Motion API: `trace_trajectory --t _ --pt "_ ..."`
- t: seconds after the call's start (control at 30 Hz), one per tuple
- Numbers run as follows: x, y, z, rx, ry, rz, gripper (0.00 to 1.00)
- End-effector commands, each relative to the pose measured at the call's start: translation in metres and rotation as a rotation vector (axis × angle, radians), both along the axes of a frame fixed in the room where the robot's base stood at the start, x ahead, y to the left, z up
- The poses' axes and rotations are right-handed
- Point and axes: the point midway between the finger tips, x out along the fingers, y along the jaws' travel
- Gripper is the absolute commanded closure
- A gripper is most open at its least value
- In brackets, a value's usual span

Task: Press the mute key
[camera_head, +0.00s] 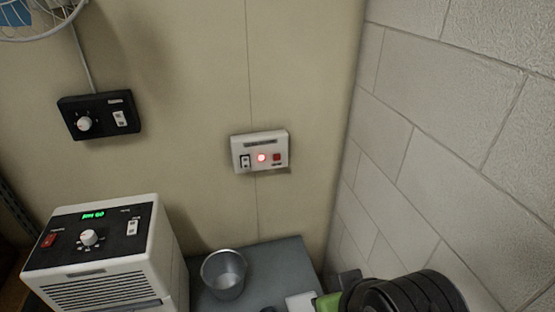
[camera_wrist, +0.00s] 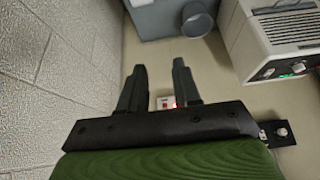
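A small white wall panel (camera_head: 259,140) is on the beige wall left of the corner. It carries a black rocker switch (camera_head: 245,161), a round glowing red lamp (camera_head: 262,157) and a square red key (camera_head: 277,157). The square key looks like the mute key, but the lettering is too small to read. In the wrist view the panel (camera_wrist: 163,103) shows in the gap between my fingers, partly hidden, with its red glow. My gripper (camera_wrist: 158,65) is open and empty, its fingers apart. It does not visibly touch the panel. In the head view my arm is low at the right.
A black control box (camera_head: 100,116) with a white knob is on the wall at left. A white appliance (camera_head: 90,262) with a green display stands below it. A metal bucket (camera_head: 224,276) stands on a grey surface (camera_head: 285,262). A block wall (camera_head: 450,130) bounds the right.

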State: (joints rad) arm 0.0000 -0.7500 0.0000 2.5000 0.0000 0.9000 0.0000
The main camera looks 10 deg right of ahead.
Motion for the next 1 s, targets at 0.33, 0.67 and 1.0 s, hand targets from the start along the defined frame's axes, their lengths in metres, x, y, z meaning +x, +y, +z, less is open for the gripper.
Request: trace_trajectory --t 0.33,0.67,1.0 --pt "0.0 0.0 0.0 0.0 0.0 0.0 1.0" --pt "0.0 0.0 0.0 0.0 0.0 0.0 1.0" --pt "0.0 0.0 0.0 0.0 0.0 0.0 1.0"
